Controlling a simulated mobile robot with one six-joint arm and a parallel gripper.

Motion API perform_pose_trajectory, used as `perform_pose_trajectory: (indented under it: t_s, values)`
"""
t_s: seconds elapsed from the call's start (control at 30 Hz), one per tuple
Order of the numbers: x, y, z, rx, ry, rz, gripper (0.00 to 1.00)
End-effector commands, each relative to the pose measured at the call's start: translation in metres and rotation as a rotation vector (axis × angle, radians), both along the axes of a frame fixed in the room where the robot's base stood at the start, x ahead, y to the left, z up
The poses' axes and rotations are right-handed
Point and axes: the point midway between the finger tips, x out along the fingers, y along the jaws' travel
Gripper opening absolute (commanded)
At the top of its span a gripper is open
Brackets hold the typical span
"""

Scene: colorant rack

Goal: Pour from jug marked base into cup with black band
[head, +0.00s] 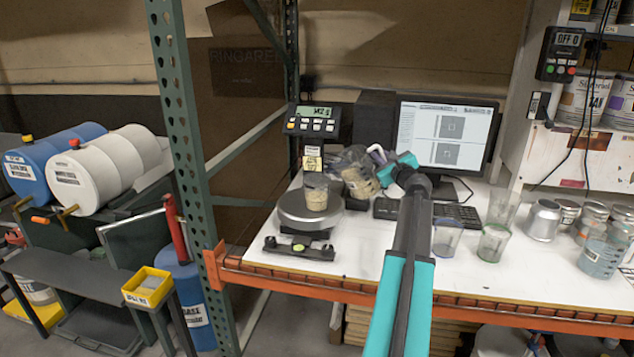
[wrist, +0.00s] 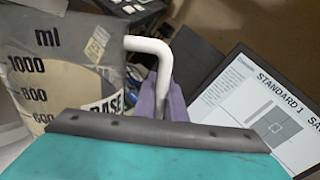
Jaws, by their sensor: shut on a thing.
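The jug marked base (head: 358,180) is a clear, graduated jug holding a beige content. Its BASE label and ml scale show in the wrist view (wrist: 45,75). My gripper (head: 386,172) is shut on its white handle; the jaws also show in the wrist view (wrist: 163,98). The jug is held tilted, just right of a clear cup (head: 316,190) standing on a round scale (head: 300,212). That cup has beige content in it; I cannot make out a black band on it. No falling stream can be made out.
A scale readout (head: 313,120) stands behind, and a monitor (head: 448,135) and keyboard (head: 455,214) behind the arm. A blue-rimmed cup (head: 446,238), a green-rimmed cup (head: 493,244) and several jars are at right. A black level bar (head: 299,248) lies in front of the scale.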

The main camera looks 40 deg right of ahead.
Motion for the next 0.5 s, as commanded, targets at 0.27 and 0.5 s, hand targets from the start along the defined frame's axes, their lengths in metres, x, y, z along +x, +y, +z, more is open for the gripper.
perform_pose_trajectory:
  t_s: [0.27,0.5]
  values:
    - [0.008,0.015,0.022,-0.12,0.066,-0.001,0.0]
    - [0.011,0.019,0.03,-0.171,0.097,-0.002,0.0]
